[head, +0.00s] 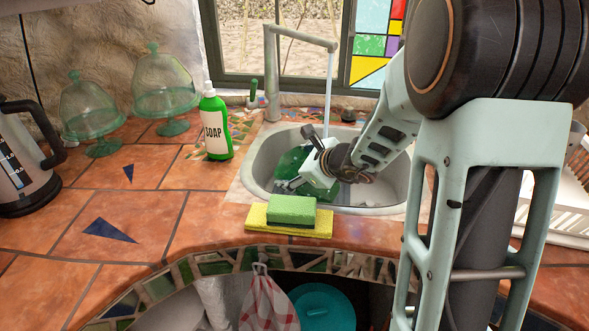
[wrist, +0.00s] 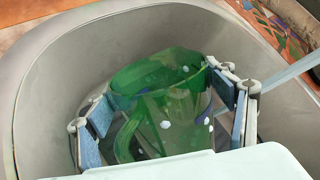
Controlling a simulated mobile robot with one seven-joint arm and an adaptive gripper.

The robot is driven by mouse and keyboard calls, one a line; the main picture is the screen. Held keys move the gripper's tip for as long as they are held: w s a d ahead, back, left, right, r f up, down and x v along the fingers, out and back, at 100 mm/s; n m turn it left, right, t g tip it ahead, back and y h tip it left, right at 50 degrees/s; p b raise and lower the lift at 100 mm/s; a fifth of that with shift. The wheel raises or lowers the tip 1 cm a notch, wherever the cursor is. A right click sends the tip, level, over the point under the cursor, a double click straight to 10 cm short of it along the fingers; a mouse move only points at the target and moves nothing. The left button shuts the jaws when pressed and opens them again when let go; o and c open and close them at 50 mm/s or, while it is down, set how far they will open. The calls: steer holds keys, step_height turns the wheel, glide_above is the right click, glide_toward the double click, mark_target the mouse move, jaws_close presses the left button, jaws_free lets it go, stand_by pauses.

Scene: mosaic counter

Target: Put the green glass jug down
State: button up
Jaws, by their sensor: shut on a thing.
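The green glass jug (wrist: 165,115) is inside the sink basin. It is see-through, with a handle at its left side in the wrist view. My gripper (wrist: 168,112) is shut on it, one finger on each side of its body. In the head view, the jug (head: 290,163) shows partly behind my gripper (head: 300,178), low in the basin. I cannot tell whether its base touches the sink floor.
The sink (head: 257,172) has a running tap (head: 300,35), its water falling beside my wrist. A soap bottle (head: 214,128) stands left of the sink. Sponges (head: 290,214) lie at its front edge. A dish rack (head: 560,205) is at the right. The left counter has free room.

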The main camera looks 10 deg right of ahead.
steer(key=shift+r, duration=0.1)
steer(key=o, duration=1.9)
